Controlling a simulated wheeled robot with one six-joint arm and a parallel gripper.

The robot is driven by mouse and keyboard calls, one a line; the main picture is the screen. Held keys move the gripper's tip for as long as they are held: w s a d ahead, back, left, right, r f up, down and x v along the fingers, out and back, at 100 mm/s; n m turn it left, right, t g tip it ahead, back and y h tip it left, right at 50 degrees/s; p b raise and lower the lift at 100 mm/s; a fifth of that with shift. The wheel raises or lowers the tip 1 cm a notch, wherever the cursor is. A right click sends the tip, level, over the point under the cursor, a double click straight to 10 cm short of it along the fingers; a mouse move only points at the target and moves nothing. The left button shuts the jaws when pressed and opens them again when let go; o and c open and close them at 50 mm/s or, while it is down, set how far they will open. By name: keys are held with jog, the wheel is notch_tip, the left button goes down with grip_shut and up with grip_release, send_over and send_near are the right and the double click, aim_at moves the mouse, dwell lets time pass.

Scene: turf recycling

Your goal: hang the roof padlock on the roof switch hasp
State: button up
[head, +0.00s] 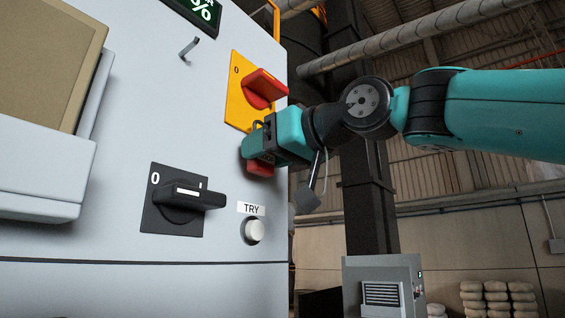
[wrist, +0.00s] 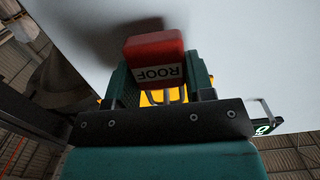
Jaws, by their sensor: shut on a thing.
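The roof padlock has a red body with a white ROOF label, seen in the wrist view (wrist: 155,55) and low beside my gripper in the head view (head: 260,169). My gripper (head: 257,146) is shut on the padlock, with one finger on each side of its body. Its metal shackle shows in the wrist view, in front of yellow. The roof switch (head: 262,88) is a red handle on a yellow plate, above my gripper. The hasp is not clear; my gripper covers the area below the plate. I cannot tell whether the shackle touches it.
On the same pale cabinet face are a black rotary switch (head: 183,197), a white TRY button (head: 254,230), a small metal hook (head: 189,47) and a green display (head: 205,10). A box-like housing (head: 40,170) juts out at the left. Open space lies right of the cabinet edge.

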jog(key=shift+f, duration=0.15)
dwell(0.6)
jog(key=o, duration=1)
jog(key=b+v, duration=0.4)
jog(key=v, duration=1.2)
jog(key=w+f+m+g+h+b, duration=0.2)
jog(key=f, duration=1.3)
jog(key=w+f+m+g+h+b, duration=0.2)
jog(key=f+h, duration=0.1)
jog(key=f, duration=1.2)
jog(key=s+d+f+g+h, duration=0.1)
jog(key=s+f+g, duration=0.1)
jog(key=s+f, duration=0.3)
jog(key=s+d+f+g+h+b, duration=0.1)
jog(key=s+f, duration=0.4)
jog(key=f, duration=0.8)
jog(key=s+d+f+n+g+h+b, duration=0.1)
jog(key=s+f+g, duration=0.3)
jog(key=f, duration=0.5)
jog(key=shift+s+d+f+h, duration=0.15)
jog(key=shift+s+d+h, duration=0.35)
jog(key=shift+s+h, duration=0.1)
jog(key=shift+w, duration=0.1)
